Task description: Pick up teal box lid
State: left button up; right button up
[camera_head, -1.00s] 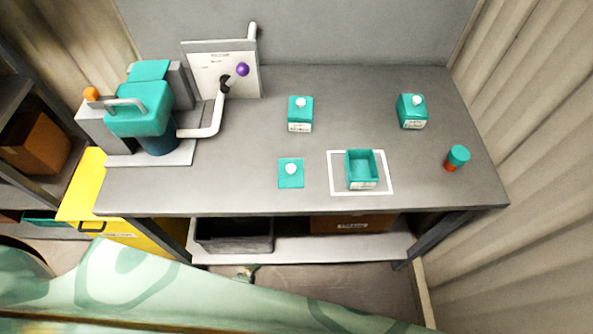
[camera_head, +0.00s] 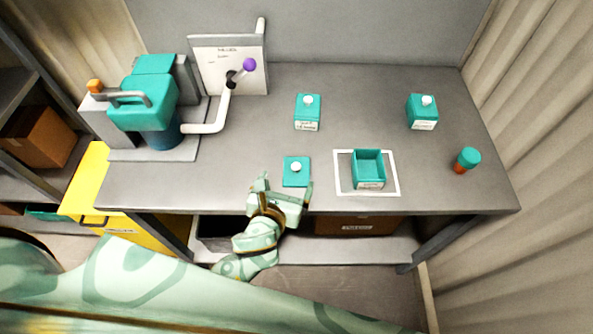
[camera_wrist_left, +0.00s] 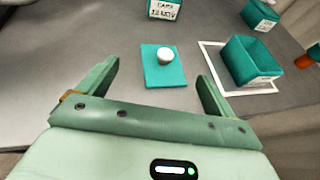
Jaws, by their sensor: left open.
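The teal box lid (camera_head: 296,172) lies flat on the grey table near its front edge, with a white round knob on top. It also shows in the left wrist view (camera_wrist_left: 164,74), ahead of and between my fingers. My left gripper (camera_head: 284,186) is open and empty, just in front of the lid at the table's front edge; its fingers (camera_wrist_left: 158,78) are wide apart in the left wrist view. The open teal box (camera_head: 369,170) stands right of the lid inside a white outlined square (camera_head: 345,186). My right gripper is not in view.
Two closed teal boxes with white knobs stand behind, one centre (camera_head: 307,112) and one right (camera_head: 422,112). A teal machine (camera_head: 143,103) with a white pipe fills the left. The table left of the lid is clear.

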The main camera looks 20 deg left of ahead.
aim_at(292, 167)
pick_arm(q)
jog(key=x, duration=0.3)
jog(key=shift+f, duration=0.15)
jog(key=x, duration=0.2)
jog(key=b+x, duration=0.1)
jog(key=x, duration=0.3)
jog(key=shift+w+r+b, duration=0.15)
jog(key=shift+r+b, duration=0.15)
jog(key=shift+b, duration=0.1)
jog(key=shift+c, duration=0.6)
jog(key=c, duration=1)
jog(key=shift+r, duration=0.15)
